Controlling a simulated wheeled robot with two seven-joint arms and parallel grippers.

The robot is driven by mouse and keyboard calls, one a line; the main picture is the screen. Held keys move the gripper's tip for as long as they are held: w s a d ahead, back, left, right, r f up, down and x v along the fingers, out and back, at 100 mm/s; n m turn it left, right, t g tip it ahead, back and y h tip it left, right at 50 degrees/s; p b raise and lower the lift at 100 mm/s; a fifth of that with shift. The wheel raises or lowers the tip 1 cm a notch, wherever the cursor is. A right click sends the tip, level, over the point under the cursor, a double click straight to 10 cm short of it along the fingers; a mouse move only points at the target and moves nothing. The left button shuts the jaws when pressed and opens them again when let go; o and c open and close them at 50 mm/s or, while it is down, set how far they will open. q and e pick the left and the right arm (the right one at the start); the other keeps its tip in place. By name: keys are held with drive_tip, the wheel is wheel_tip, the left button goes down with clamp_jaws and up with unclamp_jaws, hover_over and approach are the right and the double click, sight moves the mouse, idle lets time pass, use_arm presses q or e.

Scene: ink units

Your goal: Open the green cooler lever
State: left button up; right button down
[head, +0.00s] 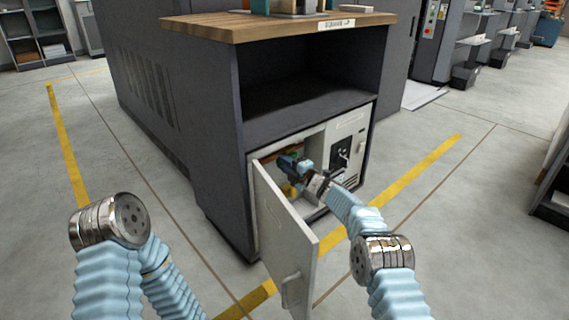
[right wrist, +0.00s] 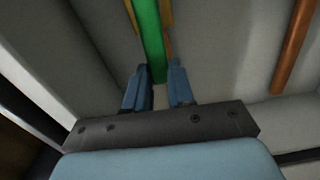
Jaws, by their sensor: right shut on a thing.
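The green cooler lever (right wrist: 148,38) shows in the right wrist view as a long green bar running up from between my fingers. My right gripper (right wrist: 158,88) is shut on the lower end of this lever, one blue finger on each side. In the head view my right gripper (head: 291,166) reaches into the open compartment of the cabinet (head: 240,178), and the lever is hidden there. My left arm shows at the lower left of the head view, but its gripper is out of view.
The compartment's white door (head: 284,238) stands open toward me, left of my right forearm. A copper-coloured pipe (right wrist: 294,48) runs along the right in the right wrist view. A white panel with a black fitting (head: 341,153) is right of the opening. A wooden top (head: 270,27) covers the cabinet.

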drive_tip(key=shift+f, duration=0.15)
drive_tip(key=c, duration=1)
unclamp_jaws()
drive_tip(key=shift+o, duration=0.2)
drive_tip(key=p+v, duration=0.1)
drive_tip(key=v, duration=1.3)
drive_tip(key=shift+p, duration=0.35)
